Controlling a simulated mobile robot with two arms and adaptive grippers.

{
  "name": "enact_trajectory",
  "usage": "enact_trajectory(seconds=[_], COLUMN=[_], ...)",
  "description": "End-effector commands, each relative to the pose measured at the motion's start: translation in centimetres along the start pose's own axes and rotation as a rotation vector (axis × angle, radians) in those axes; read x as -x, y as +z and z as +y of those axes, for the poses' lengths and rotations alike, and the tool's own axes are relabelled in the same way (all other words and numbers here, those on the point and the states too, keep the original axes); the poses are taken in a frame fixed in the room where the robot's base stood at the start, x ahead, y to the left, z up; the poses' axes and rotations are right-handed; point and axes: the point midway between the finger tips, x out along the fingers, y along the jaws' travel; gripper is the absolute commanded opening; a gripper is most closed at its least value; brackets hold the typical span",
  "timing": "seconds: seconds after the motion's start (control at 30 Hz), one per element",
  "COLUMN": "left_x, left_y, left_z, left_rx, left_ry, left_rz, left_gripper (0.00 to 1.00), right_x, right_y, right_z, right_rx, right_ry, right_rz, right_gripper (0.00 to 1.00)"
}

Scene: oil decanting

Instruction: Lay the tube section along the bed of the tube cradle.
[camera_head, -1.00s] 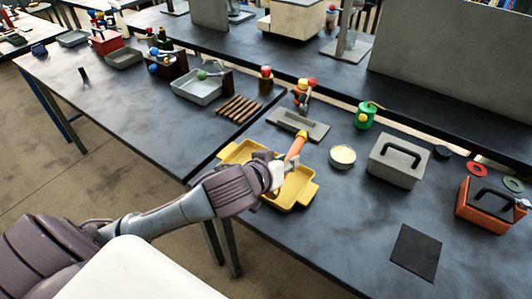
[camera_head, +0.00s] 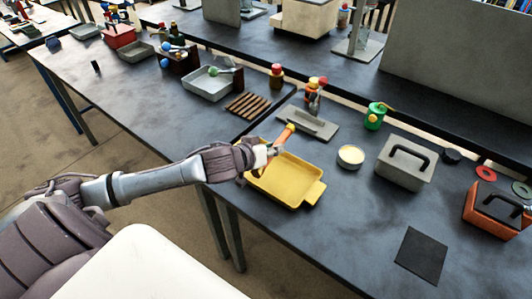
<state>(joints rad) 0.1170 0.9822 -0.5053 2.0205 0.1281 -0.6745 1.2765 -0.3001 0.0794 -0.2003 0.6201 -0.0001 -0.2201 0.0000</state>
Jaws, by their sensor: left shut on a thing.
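My left gripper (camera_head: 268,152) is shut on an orange tube section (camera_head: 284,136) with a yellowish end. The tube is tilted, its free end pointing up and right in the picture. It shows over the far left part of the yellow tray. A flat grey piece with a long groove (camera_head: 316,126), which looks like the tube cradle, lies just beyond the tube's free end. The tube overlaps its near edge in the picture; I cannot tell the height between them. The gripper hides the tube's lower end. My right gripper is not in view.
The yellow tray (camera_head: 318,190) lies below and right of the gripper. A brown slatted rack (camera_head: 243,106) is to the left of the cradle, and a small bottle group (camera_head: 313,98) stands behind it. A round tin (camera_head: 350,156) and grey box (camera_head: 404,163) are to the right.

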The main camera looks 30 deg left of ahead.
Motion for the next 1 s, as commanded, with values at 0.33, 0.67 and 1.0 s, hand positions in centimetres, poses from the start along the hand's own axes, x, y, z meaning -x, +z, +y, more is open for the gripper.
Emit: enact_trajectory(seconds=[0.33, 0.67, 1.0], left_x=[-2.4, -3.9, -4.1], left_y=[0.2, 2.9, 3.3], left_z=[-3.9, -4.8, -5.0], left_rx=[0.002, 0.002, 0.001], left_ry=[0.002, 0.003, 0.002], left_rz=[0.001, 0.001, 0.0], left_gripper=[0.0, 0.0, 0.25], right_x=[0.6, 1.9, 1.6], right_y=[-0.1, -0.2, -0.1], right_z=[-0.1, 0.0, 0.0], right_rx=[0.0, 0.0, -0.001], right_ry=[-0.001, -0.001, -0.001], right_rz=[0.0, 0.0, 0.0], right_gripper=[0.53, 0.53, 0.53])
